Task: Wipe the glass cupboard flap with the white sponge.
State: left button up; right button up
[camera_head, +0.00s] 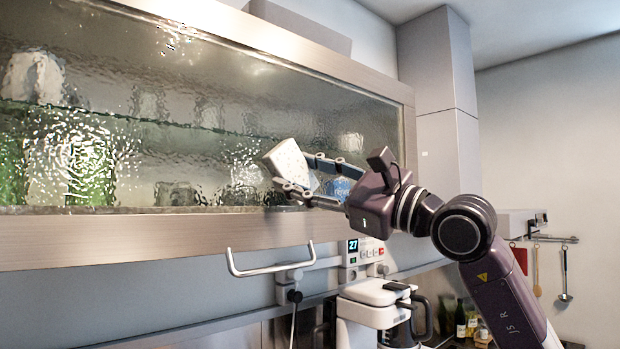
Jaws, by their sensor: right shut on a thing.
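The glass cupboard flap (205,130) fills the upper left, with rippled glass in a metallic frame. It is closed, and blurred dishes show behind it. A bar handle (272,268) hangs below its lower edge. My right gripper (297,178) is shut on the white sponge (288,162), a pale block held tilted in front of the lower right part of the glass. I cannot tell whether the sponge touches the glass. My left gripper is not in view.
A white coffee machine (375,305) stands below the cupboard, under a wall unit with a lit display (353,246). Several bottles (462,318) stand on the counter at the lower right. Utensils (564,272) hang from a rail on the right wall.

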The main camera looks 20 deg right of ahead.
aim_at(232, 165)
jog(key=shift+s+a+b, duration=0.15)
jog(key=shift+s+a, duration=0.1)
jog(key=shift+a, duration=0.45)
jog(key=shift+s+a+b, duration=0.15)
jog(key=shift+s+a, duration=0.1)
jog(key=shift+a, duration=0.4)
jog(key=shift+s+a+f+b, duration=0.1)
jog(key=shift+s+a+b, duration=0.3)
jog(key=shift+a, duration=0.35)
jog(key=shift+s+a, duration=0.3)
jog(key=shift+a, duration=0.6)
jog(key=shift+s+a+b, duration=0.2)
jog(key=shift+a+b, duration=0.2)
jog(key=shift+a, duration=0.05)
jog(key=shift+s+a+b, duration=0.2)
jog(key=shift+a+b, duration=0.15)
jog(key=shift+a, duration=0.1)
jog(key=shift+s+a, duration=0.3)
jog(key=shift+a, duration=0.45)
jog(key=shift+d, duration=0.1)
